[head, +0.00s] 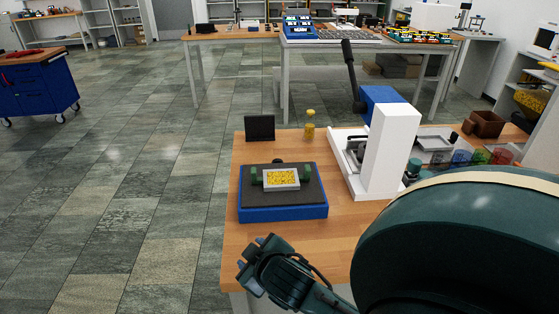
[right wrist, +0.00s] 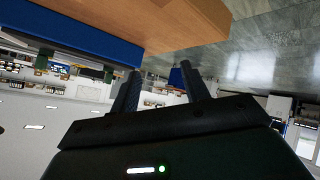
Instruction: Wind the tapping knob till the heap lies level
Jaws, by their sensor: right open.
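A blue-based device (head: 283,211) with a dark top stands on the near wooden table. On it sits a pale tray (head: 297,188) holding a heap of yellow pieces (head: 280,177); whether the heap is level I cannot tell. Green blocks flank the tray. A small dark knob-like part (head: 278,161) shows at the device's back edge, partly hidden. My right gripper (head: 255,262) is in front of the device, near the table's front edge, apart from it. In the right wrist view its two fingers (right wrist: 159,78) are apart and empty, beside the device's blue side (right wrist: 75,38). My left gripper is not in view.
A white press (head: 390,150) with a black lever stands right of the device. A black panel (head: 260,127) and a yellow weight-like piece (head: 310,126) stand behind it. Coloured cups (head: 480,157) and a brown box (head: 487,124) are at the right. The table's left front is clear.

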